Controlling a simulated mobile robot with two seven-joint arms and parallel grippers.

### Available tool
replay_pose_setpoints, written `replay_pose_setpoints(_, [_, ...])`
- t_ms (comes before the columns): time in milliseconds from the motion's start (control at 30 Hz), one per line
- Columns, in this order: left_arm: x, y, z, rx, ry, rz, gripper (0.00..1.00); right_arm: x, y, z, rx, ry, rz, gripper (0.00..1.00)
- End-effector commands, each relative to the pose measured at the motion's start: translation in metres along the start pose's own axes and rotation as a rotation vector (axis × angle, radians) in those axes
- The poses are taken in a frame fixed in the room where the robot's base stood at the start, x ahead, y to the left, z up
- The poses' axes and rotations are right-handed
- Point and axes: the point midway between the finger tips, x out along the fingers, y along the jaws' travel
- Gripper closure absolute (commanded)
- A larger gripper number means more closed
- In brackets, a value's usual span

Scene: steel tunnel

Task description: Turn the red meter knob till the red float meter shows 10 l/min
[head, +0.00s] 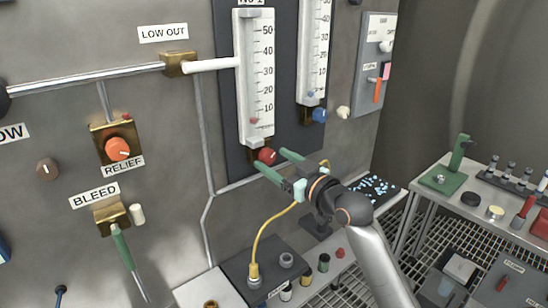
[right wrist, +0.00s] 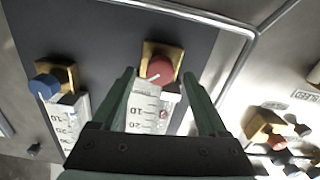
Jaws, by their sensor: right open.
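The red meter knob (head: 266,155) sits on a brass block under the left float meter (head: 251,80). In the right wrist view the knob (right wrist: 160,69) shows a pale pointer line. The red float (head: 254,121) is low in the tube, a little below the 10 mark in the head view. It also shows, upside down, in the right wrist view (right wrist: 163,114). My right gripper (head: 272,160) is open, its green fingers pointing at the knob; in the right wrist view the knob appears in the gap between the fingertips (right wrist: 159,75), without visible contact. My left gripper is out of view.
A second float meter (head: 314,50) with a blue knob (head: 319,115) is to the right. A yellow hose (head: 262,232) rises below the red knob. The relief knob (head: 118,148) and bleed lever (head: 122,247) are left. A bench (head: 408,215) stands right.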

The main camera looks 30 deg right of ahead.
Motion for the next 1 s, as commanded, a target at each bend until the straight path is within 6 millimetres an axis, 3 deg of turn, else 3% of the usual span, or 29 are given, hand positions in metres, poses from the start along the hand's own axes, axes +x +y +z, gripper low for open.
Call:
replay_pose_setpoints(433, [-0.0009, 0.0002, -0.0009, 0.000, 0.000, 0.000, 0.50, 0.0093, -0.0003, 0.0003, -0.001, -0.001, 0.000, 0.25])
replay_pose_setpoints(1000, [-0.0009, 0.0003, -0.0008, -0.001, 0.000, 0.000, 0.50, 0.0091, -0.0002, 0.0003, -0.001, -0.001, 0.000, 0.89])
